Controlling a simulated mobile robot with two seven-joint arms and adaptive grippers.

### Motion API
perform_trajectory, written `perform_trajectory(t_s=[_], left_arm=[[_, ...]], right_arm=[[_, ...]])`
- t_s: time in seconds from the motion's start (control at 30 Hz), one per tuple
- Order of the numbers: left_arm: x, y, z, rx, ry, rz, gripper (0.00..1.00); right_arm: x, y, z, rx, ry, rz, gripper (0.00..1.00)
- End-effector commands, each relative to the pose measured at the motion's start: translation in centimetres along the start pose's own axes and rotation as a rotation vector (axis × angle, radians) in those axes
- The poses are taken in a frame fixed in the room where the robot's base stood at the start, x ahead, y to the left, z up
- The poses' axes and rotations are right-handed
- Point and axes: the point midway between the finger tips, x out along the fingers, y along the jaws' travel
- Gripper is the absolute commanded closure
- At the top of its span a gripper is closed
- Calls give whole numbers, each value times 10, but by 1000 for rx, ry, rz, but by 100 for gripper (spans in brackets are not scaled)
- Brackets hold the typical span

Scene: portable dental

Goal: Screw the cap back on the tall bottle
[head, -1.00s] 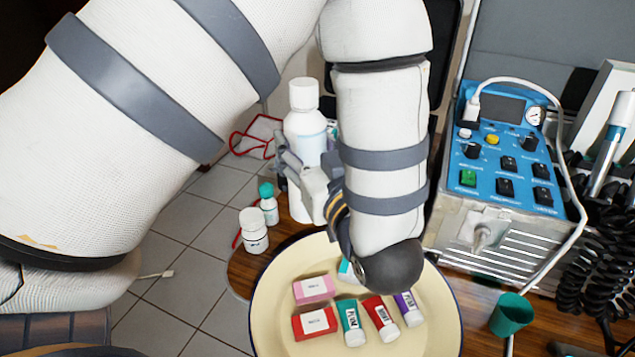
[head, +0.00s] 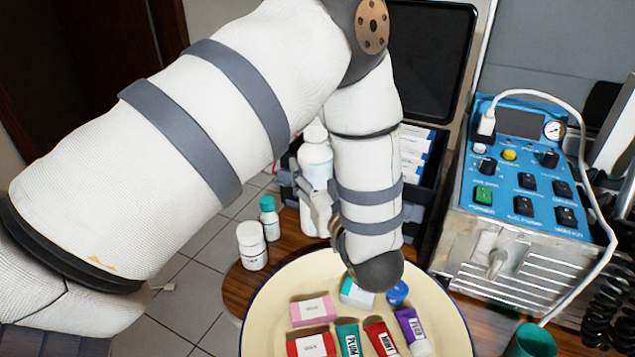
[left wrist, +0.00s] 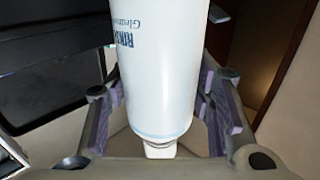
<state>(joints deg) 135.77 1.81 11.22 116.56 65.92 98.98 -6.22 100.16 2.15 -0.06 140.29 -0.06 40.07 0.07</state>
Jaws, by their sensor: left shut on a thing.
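The tall bottle (head: 315,166) is white with a pale blue label. It stands roughly upright behind the cream tray, and my arm hides part of its top. My left gripper (head: 320,208) is around its lower part, partly hidden by my wrist. In the left wrist view the bottle (left wrist: 160,70) fills the space between the two fingers (left wrist: 165,112), with its label lettering showing. A small white piece shows below its lower end there; I cannot tell what it is. I cannot make out a separate cap for the bottle. My right gripper is not in view.
A white jar (head: 251,246) and a teal-capped small bottle (head: 269,218) stand left of the bottle. The cream tray (head: 262,318) holds boxes, tubes and a round blue item (head: 397,292). A black case (head: 430,60) is behind; a blue control unit (head: 520,170) stands right.

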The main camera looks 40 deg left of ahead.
Motion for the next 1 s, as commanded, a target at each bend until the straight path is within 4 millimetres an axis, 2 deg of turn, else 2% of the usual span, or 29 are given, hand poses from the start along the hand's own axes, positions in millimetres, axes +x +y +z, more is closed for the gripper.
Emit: perform_trajectory(t_s=[0.03,0.1,0.33,0.5,0.53,0.6,0.87,0.97,1.0], left_arm=[[-1,0,16,12,-5,1,100],[-1,0,24,8,-3,1,100],[-1,0,22,1,0,2,100],[-1,0,27,3,-1,2,100],[-1,0,27,3,-1,2,45],[-1,0,26,3,-1,2,32],[-1,0,26,2,-1,2,32],[-1,0,20,-1,0,1,32],[-6,0,22,1,-2,3,32]], right_arm=[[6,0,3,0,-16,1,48],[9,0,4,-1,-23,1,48],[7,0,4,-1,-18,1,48],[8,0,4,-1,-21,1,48],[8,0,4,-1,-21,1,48],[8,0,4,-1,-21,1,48],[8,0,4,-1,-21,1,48],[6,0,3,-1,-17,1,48],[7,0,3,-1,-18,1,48]])
